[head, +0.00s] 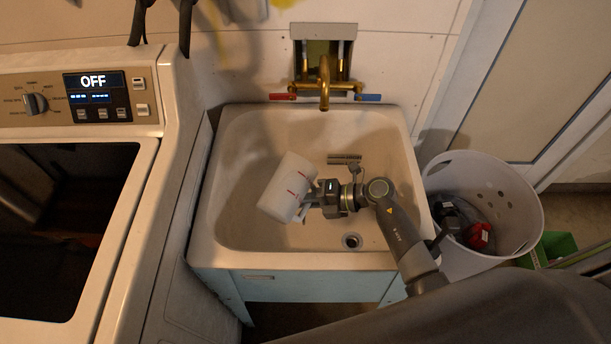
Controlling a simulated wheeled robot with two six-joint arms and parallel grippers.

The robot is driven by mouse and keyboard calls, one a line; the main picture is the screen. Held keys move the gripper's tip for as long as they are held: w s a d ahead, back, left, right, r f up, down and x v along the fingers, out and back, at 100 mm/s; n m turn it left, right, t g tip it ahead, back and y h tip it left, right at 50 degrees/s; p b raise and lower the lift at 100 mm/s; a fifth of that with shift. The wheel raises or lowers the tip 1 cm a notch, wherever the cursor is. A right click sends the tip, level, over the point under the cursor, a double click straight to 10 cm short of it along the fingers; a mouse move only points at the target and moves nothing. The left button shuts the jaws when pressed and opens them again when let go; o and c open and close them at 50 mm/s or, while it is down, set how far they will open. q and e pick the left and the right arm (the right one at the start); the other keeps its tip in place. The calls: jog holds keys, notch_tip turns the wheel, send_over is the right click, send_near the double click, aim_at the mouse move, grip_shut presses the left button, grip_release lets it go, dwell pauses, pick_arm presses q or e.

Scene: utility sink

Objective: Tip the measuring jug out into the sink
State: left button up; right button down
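The white measuring jug (285,188) with red markings is over the sink basin, tilted well over on its side. Its handle side faces right, toward my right gripper (314,200). My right arm comes in from the right, and the gripper appears shut on the jug's handle. The fingertips are partly hidden against the handle. The jug's inside does not show, and I cannot see any liquid. The sink (232,232) is a cream basin with a round drain (351,241) near its front. My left gripper is not in view.
A brass tap (324,84) with red and blue handles stands at the back of the sink. A washing machine (150,175) reading OFF is on the left. A white basket (480,168) with dark and red items stands right, beside a green box (553,247).

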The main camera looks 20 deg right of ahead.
jog(key=shift+s+a+r+m+g+y+p, duration=0.15)
jog(key=shift+r+m+y+p, duration=0.25)
jog(key=shift+m+p, duration=0.15)
jog(key=shift+s+a+r+m+g+y+p, duration=0.1)
jog(key=shift+r+m+g+y+p, duration=0.05)
jog(key=shift+r+m+y+p, duration=0.35)
dwell(1.5)
jog(key=shift+w+d+f+n+t+h+b, duration=0.1)
jog(key=shift+f+n+t+h+b, duration=0.25)
jog(key=shift+n+t+h, duration=1.25)
jog(key=shift+w+d+f+n+t+h+b, duration=0.15)
jog(key=shift+n+t+h+b, duration=0.4)
jog(key=shift+n+h, duration=1.2)
jog(key=shift+w+f+n+t+h+b, duration=0.1)
jog(key=shift+f+n+t+h+b, duration=0.2)
jog(key=shift+n+t+h, duration=1.45)
jog(key=shift+n+g+y, duration=0.5)
jog(key=shift+n+y, duration=0.15)
jog(key=shift+y, duration=0.25)
